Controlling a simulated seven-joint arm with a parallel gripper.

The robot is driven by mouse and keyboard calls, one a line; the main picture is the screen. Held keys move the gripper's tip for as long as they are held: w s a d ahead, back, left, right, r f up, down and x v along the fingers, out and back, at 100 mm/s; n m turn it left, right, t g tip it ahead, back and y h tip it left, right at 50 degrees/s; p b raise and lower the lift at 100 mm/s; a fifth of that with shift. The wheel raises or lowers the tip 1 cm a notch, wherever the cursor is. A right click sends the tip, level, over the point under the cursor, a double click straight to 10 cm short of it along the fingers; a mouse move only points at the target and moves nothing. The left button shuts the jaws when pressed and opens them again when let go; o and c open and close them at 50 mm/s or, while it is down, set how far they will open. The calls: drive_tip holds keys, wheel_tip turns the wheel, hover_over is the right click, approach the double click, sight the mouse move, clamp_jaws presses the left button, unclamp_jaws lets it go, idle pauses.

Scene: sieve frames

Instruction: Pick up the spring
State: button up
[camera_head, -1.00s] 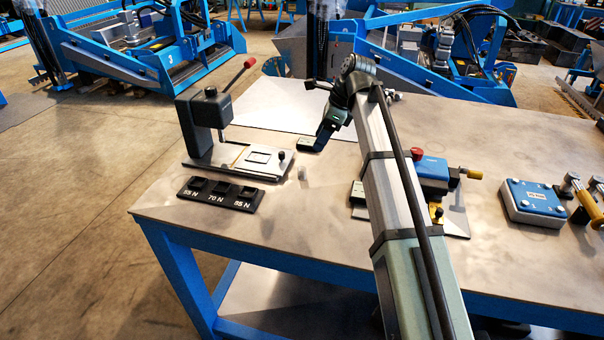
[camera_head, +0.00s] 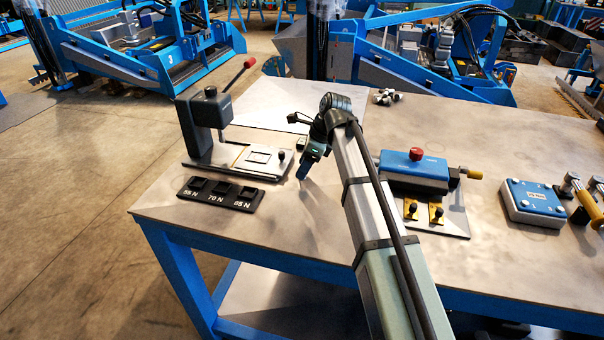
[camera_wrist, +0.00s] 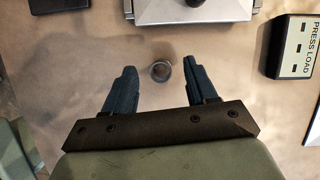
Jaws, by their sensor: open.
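The spring (camera_wrist: 160,71) is a small grey ring seen from above in the wrist view, upright on the tabletop. In the head view I cannot make it out; my gripper covers that spot. My gripper (camera_wrist: 158,67) is open, with its two dark fingers on either side of the spring in the wrist view and a gap on both sides. In the head view my gripper (camera_head: 303,172) points down at the table, just right of the press plate. The height of the fingertips over the table is hard to tell.
The press (camera_head: 205,125) with its plate (camera_head: 225,168) stands to the left. A black slotted block (camera_head: 220,193) lies in front of it. A PRESS LOAD box (camera_wrist: 292,47) is right in the wrist view. A blue fixture (camera_head: 414,172) and a blue-topped box (camera_head: 533,203) stand to the right.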

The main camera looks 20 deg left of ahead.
drive_tip(key=shift+x, duration=1)
drive_tip(key=shift+c, duration=0.2)
clamp_jaws()
